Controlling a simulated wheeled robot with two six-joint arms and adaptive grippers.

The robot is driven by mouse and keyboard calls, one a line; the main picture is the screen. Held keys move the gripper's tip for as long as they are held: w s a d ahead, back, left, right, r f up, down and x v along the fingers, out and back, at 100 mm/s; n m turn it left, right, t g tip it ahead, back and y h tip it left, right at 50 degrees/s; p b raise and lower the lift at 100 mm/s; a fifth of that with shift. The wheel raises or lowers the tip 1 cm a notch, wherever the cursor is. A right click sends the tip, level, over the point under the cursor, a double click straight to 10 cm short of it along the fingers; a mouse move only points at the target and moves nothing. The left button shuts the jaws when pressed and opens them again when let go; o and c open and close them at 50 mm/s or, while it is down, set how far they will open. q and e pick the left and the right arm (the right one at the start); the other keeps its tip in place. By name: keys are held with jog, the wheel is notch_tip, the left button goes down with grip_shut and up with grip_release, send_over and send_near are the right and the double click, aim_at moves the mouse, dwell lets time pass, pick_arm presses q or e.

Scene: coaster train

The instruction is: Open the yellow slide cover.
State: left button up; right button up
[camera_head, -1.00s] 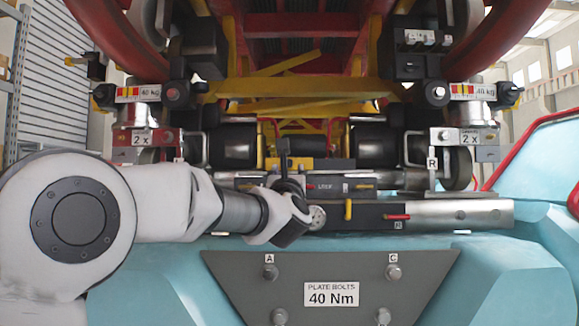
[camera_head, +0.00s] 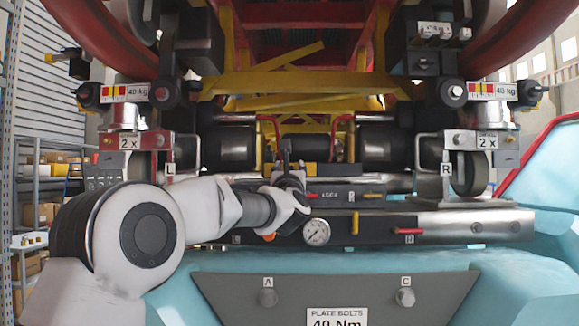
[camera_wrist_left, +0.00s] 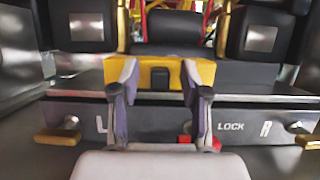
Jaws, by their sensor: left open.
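The yellow slide cover (camera_wrist_left: 203,75) shows in the left wrist view as a yellow block with a small black knob (camera_wrist_left: 160,78) on its front. It sits behind the dark lock panel (camera_wrist_left: 238,118), between two dark rollers. My left gripper (camera_wrist_left: 160,82) is open, with one finger on each side of the knob and nothing seen held. I cannot tell whether the fingers touch the cover. In the head view my left gripper (camera_head: 288,165) reaches in from the left and hides much of the cover. My right gripper is in neither view.
Yellow handles marked L (camera_wrist_left: 58,137) and R (camera_wrist_left: 308,141) flank the panel. A red tab (camera_wrist_left: 185,139) lies near the right finger. In the head view, a round gauge (camera_head: 316,232) and the plate with bolts (camera_head: 337,290) are below. Red rails and wheels crowd above.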

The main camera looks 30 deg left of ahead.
pick_arm(q)
jog(key=shift+s+d+r, duration=0.1)
jog(key=shift+s+d, duration=0.05)
jog(key=shift+s, duration=0.05)
jog(key=c, duration=0.3)
grip_shut()
jog(key=shift+d, duration=0.15)
jog(key=w+d+p, duration=0.1)
jog(key=w+d, duration=0.5)
jog(key=d, duration=0.4)
jog(key=shift+w+p, duration=0.15)
jog(key=shift+p, duration=0.15)
jog(key=shift+r, duration=0.1)
